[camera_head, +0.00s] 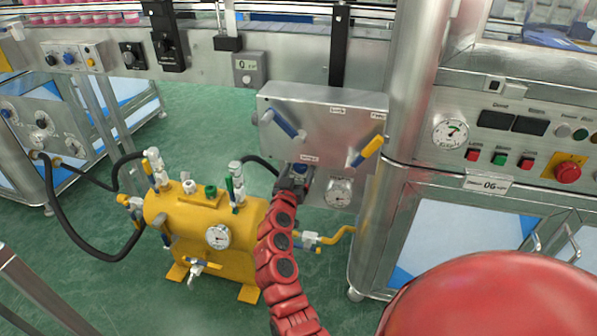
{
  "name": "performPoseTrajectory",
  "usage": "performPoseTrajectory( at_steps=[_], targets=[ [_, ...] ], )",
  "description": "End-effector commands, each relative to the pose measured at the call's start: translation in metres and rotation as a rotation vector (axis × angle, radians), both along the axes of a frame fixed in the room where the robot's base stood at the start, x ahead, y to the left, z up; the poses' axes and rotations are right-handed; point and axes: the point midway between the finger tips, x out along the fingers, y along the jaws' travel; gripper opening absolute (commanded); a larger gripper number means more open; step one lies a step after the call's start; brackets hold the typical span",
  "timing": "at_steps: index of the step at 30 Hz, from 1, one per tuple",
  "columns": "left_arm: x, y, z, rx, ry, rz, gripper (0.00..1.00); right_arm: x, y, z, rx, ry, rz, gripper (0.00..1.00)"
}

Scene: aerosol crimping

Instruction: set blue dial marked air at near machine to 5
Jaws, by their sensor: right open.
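A grey metal panel (320,124) hangs from the conveyor frame in the middle of the head view. My right gripper (299,172) reaches up to its lower edge, just below a small, unreadable label (309,157). A bit of blue shows between the fingers, but I cannot tell whether it is a dial or whether the fingers touch it. The gripper is open. No setting can be read there. A round gauge (339,192) sits just right of the gripper. My left gripper is out of view.
The panel also carries a blue lever (285,126) and a yellow lever (367,150). A yellow tank (205,240) with hoses stands below left. A steel cabinet (480,135) with buttons and a red emergency stop (568,172) is right. Green floor (215,120) is open behind the tank.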

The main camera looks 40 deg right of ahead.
Motion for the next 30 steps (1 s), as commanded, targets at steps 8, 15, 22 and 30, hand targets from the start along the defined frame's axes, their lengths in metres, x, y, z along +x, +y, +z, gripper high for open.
performPoseTrajectory(
  at_steps=[8, 15, 22, 30],
  targets=[
    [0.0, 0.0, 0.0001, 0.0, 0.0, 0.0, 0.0, -0.0001, 0.0001, 0.0005, -0.001, -0.001, 0.0, 0.63],
    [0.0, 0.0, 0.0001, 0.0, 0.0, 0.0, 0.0, -0.0002, 0.0002, 0.0007, 0.0, -0.001, 0.0, 0.2],
    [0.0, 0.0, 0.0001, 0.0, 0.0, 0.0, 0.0, -0.0002, 0.0003, 0.0009, -0.001, 0.0, 0.0, 0.0],
    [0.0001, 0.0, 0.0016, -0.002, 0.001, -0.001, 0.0, 0.0002, 0.0013, 0.0017, -0.051, 0.055, 0.002, 0.0]
  ],
)
